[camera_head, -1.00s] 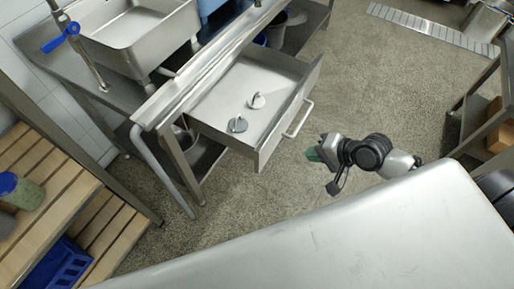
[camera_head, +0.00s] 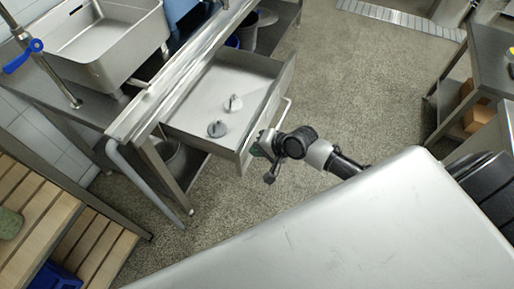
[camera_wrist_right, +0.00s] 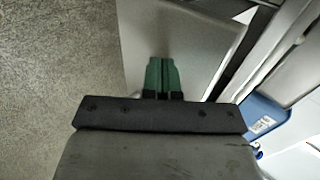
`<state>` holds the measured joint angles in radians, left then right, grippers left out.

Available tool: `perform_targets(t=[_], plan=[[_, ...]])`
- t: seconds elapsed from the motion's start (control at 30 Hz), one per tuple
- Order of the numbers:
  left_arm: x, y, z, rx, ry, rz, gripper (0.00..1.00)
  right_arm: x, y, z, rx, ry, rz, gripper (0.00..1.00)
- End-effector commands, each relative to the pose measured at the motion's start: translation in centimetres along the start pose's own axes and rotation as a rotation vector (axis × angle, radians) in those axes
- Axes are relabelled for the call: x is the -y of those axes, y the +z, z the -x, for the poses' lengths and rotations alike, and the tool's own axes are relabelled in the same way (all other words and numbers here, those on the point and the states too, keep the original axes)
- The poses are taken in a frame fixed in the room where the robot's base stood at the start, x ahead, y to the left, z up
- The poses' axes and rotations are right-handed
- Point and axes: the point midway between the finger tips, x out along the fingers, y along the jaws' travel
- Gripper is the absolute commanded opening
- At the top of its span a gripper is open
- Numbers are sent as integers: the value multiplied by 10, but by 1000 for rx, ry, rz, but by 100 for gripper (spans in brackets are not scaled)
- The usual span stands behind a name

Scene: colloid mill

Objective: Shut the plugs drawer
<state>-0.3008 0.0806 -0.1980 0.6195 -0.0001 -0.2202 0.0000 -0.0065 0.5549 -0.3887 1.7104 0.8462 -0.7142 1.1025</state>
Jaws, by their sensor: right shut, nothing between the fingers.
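The plugs drawer (camera_head: 200,98) is pulled open under the metal sink counter. Two plugs lie on its floor: a grey one (camera_head: 216,129) near the front left and a paler one (camera_head: 233,103) behind it. Its bar handle (camera_head: 284,113) is on the front panel. My right gripper (camera_head: 255,149) is shut and empty, by the near end of the drawer front; I cannot tell whether it touches. In the right wrist view its green fingertips (camera_wrist_right: 163,75) are together before a light grey panel (camera_wrist_right: 195,30), likely the drawer front. My left gripper is not in view.
A slatted wooden shelf (camera_head: 40,210) stands at lower left. A metal top (camera_head: 330,235) fills the foreground. A side table (camera_head: 470,85) is at right. The floor beyond the drawer is clear.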

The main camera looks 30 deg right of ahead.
Motion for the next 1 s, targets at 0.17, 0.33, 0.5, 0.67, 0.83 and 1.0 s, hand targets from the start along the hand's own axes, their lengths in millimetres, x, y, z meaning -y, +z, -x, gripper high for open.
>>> perform_targets(t=[0.17, 0.33, 0.5, 0.67, 0.83, 1.0], plan=[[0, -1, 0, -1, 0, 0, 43, 0, 0, 0, 0, 0, 0, 0], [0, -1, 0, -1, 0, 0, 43, 1, 0, -1, 0, 0, 0, 0], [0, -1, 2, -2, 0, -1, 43, 9, 0, -8, 1, -2, -1, 0], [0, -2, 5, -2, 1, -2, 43, 28, 0, -27, 1, -5, -1, 0], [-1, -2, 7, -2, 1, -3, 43, 57, 1, -58, 3, -5, -1, 0], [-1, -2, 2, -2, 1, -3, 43, 87, 1, -94, 3, -5, -2, 0]])
